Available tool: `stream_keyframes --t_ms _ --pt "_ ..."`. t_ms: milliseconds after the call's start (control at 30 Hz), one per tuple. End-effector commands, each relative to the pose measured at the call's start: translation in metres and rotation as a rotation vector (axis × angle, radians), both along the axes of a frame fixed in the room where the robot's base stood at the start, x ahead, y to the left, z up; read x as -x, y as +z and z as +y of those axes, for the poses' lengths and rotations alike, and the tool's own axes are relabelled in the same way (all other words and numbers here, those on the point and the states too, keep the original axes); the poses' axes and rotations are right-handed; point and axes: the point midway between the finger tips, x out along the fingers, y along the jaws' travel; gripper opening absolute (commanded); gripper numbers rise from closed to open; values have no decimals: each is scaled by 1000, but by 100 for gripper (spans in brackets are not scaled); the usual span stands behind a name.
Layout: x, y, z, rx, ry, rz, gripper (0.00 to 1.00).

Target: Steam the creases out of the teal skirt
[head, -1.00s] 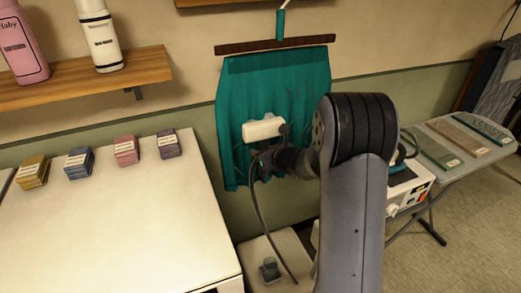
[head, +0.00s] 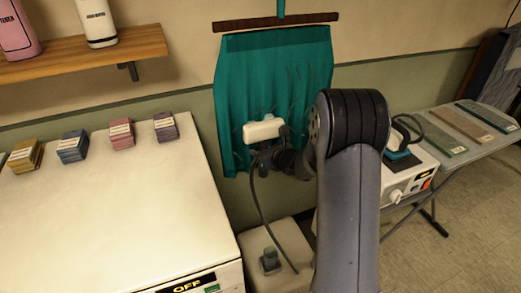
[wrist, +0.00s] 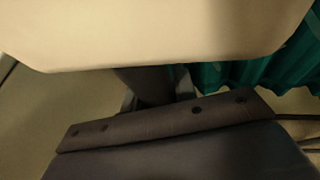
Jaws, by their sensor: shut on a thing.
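The teal skirt (head: 276,82) hangs from a dark wooden bar on the wall in the head view. Dark crease marks show on its upper right and lower left parts. My gripper (head: 265,146) is shut on the cream steamer head (head: 263,129), which is in front of the skirt's lower left part. I cannot tell whether the head touches the cloth. A dark hose hangs down from it. In the wrist view the steamer head (wrist: 160,30) fills the top, and the skirt (wrist: 255,72) shows behind it at right. My arm hides the skirt's lower right part.
A white machine (head: 110,210) with several labelled stacks stands at left, below a wooden shelf (head: 85,60) with bottles. A pale box (head: 285,262) sits under the skirt. At right are a white unit with an iron (head: 401,158) and a folding table (head: 445,175).

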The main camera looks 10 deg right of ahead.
Motion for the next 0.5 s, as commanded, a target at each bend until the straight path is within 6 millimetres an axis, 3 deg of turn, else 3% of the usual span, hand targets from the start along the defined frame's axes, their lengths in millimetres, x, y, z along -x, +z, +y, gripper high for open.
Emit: stream_keyframes --t_ms 500 --pt "0 -38 0 -1 0 0 0"
